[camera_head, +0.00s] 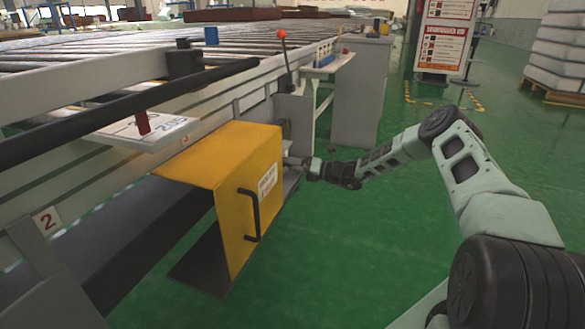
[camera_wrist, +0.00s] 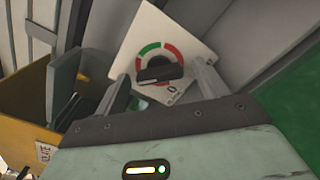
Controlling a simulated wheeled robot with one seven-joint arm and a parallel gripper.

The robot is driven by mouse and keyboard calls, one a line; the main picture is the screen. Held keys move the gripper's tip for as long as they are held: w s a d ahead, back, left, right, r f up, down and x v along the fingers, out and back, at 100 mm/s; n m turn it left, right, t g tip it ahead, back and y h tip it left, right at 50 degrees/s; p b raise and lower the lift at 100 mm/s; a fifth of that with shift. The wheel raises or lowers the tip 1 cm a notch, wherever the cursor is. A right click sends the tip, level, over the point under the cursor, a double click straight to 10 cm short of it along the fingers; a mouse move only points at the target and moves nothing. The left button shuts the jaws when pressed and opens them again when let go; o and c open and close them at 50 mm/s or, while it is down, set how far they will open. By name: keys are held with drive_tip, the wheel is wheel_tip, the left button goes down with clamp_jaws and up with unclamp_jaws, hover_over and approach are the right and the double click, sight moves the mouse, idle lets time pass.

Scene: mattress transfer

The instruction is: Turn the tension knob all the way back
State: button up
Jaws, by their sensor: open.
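The tension knob (camera_wrist: 160,73) is a black bar-shaped handle on a white plate (camera_wrist: 168,30), ringed by a green and red arc, in the wrist view. A printed 0 shows just below it. The handle lies nearly level in the picture. My gripper (camera_wrist: 163,76) is open, with one finger on each side of the knob; I cannot tell whether either finger touches it. In the head view my gripper (camera_head: 293,160) reaches in beside the yellow box's right side, and the knob cannot be made out there.
A yellow box (camera_head: 248,190) with a black handle stands left of my gripper; its yellow wall also shows in the wrist view (camera_wrist: 28,92). The roller conveyor frame (camera_head: 110,65) runs behind. A red-topped lever (camera_head: 284,37) rises above.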

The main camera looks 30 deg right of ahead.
drive_tip(key=c, duration=1)
drive_tip(key=shift+n+p, duration=0.4)
drive_tip(key=n+p, duration=0.3)
drive_tip(key=n, duration=0.1)
drive_tip(key=shift+r+n, duration=0.1)
drive_tip(key=shift+n, duration=0.3)
drive_tip(key=n+p, duration=0.2)
drive_tip(key=n, duration=0.3)
drive_tip(key=n+p, duration=0.2)
drive_tip(key=n, duration=0.3)
drive_tip(key=shift+n, duration=0.4)
drive_tip(key=n, duration=0.4)
drive_tip(key=shift+n+p, duration=0.4)
drive_tip(key=shift+o, duration=0.2)
